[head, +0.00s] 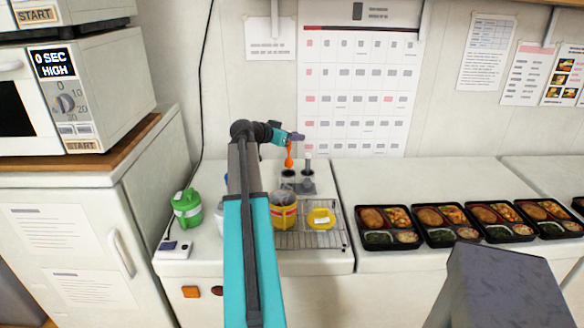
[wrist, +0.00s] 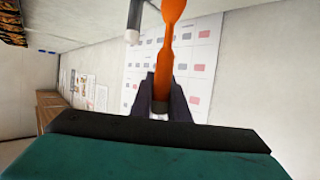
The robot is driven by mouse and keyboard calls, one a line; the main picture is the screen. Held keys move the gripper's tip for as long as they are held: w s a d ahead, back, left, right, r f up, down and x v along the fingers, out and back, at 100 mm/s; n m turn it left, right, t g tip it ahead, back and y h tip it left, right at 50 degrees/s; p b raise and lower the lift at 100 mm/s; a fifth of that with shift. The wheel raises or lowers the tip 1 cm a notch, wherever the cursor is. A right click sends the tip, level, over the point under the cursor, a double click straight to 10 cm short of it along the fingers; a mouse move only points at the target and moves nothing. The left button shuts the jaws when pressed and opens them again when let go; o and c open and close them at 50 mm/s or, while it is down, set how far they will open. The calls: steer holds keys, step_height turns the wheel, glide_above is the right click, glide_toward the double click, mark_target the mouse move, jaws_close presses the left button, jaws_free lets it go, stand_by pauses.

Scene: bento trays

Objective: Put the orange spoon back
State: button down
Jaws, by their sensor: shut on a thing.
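The orange spoon (head: 289,155) hangs from my gripper (head: 292,138) in the head view, pointing down above a dark holder cup (head: 288,175). In the wrist view the spoon (wrist: 167,45) runs up from between the dark fingers of my gripper (wrist: 161,97), which are shut on it. In the head view the spoon's lower end is at or just above the cup's mouth; I cannot tell whether it is inside. A second cup (head: 307,180) beside it holds a utensil with a pale handle (head: 308,163). A pale-tipped utensil (wrist: 133,22) also shows in the wrist view.
A wire rack (head: 330,240) in front carries a yellow-and-red container (head: 283,216) and a yellow lid-like item (head: 321,217). Several filled bento trays (head: 388,245) line the right counter. The wall is close behind.

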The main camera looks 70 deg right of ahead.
mark_target(290, 158)
steer(key=shift+f+p, duration=0.5)
steer(key=shift+f, duration=1.95)
steer(key=shift+f+p, duration=0.5)
steer(key=shift+f, duration=1.5)
steer(key=c, duration=1.7)
jaws_free()
steer(key=shift+a+r, duration=0.1)
steer(key=shift+r, duration=0.1)
steer(key=b+v, duration=0.3)
steer(key=v, duration=0.9)
steer(key=shift+b, duration=0.35)
